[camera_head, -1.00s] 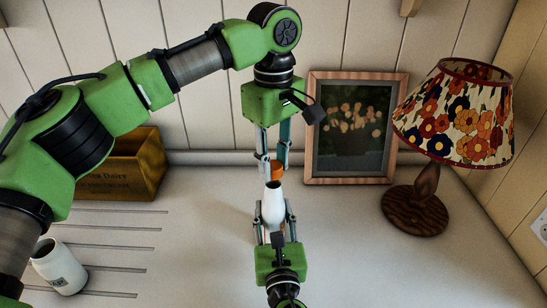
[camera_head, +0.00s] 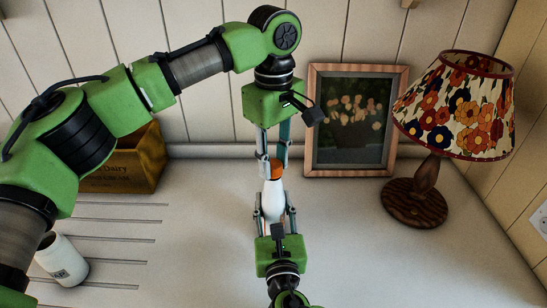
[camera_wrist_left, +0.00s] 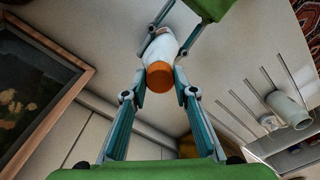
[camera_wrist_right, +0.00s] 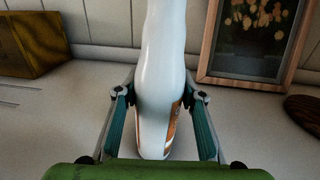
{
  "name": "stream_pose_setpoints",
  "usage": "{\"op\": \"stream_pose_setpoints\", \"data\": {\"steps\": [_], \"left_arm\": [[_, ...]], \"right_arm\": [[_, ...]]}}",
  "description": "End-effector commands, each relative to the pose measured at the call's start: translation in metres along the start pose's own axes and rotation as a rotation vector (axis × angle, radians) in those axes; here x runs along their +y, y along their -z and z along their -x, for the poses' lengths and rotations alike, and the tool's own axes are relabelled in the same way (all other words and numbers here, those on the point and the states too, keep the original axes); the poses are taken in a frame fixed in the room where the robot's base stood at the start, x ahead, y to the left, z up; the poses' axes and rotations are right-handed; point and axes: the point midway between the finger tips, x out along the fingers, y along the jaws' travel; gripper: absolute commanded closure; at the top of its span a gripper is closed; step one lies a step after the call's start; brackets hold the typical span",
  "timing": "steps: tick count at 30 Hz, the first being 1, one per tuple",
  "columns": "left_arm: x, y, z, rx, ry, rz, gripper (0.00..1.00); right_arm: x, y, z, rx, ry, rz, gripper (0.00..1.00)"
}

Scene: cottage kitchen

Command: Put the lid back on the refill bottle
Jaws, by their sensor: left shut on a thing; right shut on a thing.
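The orange lid (camera_head: 277,168) is between the fingers of my left gripper (camera_head: 272,163), which points down from above and is shut on it. The white refill bottle (camera_head: 273,200) stands upright between the fingers of my right gripper (camera_head: 273,214), which is shut on its body from the front. The lid is right at the top of the bottle neck, with no clear gap in the head view. In the left wrist view the lid (camera_wrist_left: 160,77) covers the bottle's mouth from sight. In the right wrist view the bottle (camera_wrist_right: 161,75) shows an orange label; its top is out of frame.
A floral-shaded lamp (camera_head: 425,200) stands at the right, beside a framed picture (camera_head: 310,130) against the wall. A wooden crate (camera_head: 150,160) is at the back left. A white jar (camera_head: 62,262) stands by grooves at the front left.

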Motion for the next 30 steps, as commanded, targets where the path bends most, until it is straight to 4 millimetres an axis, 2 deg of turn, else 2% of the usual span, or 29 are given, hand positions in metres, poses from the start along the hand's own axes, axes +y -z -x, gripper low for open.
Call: {"op": "stream_pose_setpoints", "data": {"steps": [30], "left_arm": [[0.0, 0.0, -0.011, -0.001, -0.001, -0.017, 0.82]], "right_arm": [[0.0, 0.001, 0.0, 0.002, 0.0, 0.001, 1.0]]}}
